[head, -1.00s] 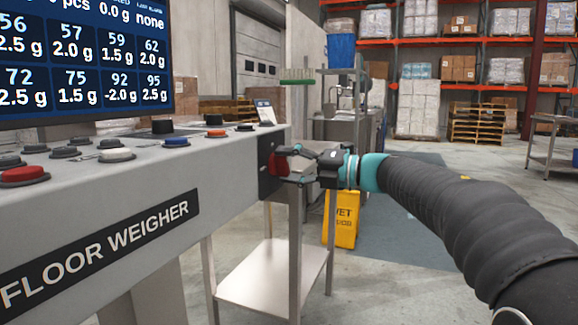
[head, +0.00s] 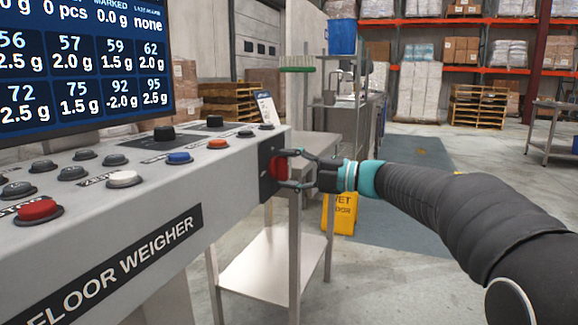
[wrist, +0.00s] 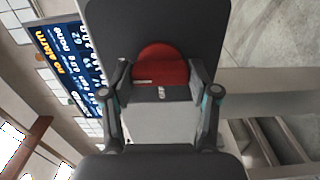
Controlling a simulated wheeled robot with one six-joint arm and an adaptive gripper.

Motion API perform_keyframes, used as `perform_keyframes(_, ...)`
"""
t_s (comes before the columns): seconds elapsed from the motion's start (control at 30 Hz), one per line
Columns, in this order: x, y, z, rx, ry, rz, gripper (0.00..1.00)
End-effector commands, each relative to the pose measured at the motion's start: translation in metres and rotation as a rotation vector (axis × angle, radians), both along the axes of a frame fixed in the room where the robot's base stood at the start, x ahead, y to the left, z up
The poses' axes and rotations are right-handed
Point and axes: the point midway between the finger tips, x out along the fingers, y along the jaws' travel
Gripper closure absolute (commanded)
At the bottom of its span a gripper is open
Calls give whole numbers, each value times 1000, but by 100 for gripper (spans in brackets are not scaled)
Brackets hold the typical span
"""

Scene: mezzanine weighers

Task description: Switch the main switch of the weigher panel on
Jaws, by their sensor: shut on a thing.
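The main switch (head: 278,167) is a red rotary knob on a dark plate (head: 265,180) at the right end of the weigher panel (head: 215,165). My gripper (head: 290,169) is at the knob, with one finger above it and one below. In the wrist view the red knob (wrist: 162,62) sits between the two fingers of my gripper (wrist: 160,76), against the dark plate (wrist: 155,20). My gripper is shut on the knob. A small mark shows on the knob's near end, but I cannot read it. The fingers partly hide the knob in the head view.
Red, white, blue, orange and black buttons line the panel top, below a lit display (head: 85,60). A steel table (head: 265,262) stands below my gripper, with a yellow wet-floor sign (head: 342,218) behind it. Open floor lies to the right.

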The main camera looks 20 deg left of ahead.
Motion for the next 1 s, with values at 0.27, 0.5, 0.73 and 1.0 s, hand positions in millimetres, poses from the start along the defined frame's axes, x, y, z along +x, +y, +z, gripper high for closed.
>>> perform_keyframes(0.27, 0, 0, 0, 0, 1, 0, 15)
perform_keyframes(0.5, 0, 0, 0, 0, 0, 0, 15)
perform_keyframes(0.73, -1, -21, 0, 0, 0, -3, 15)
perform_keyframes(1.0, -5, -75, 0, 0, 0, -4, 15)
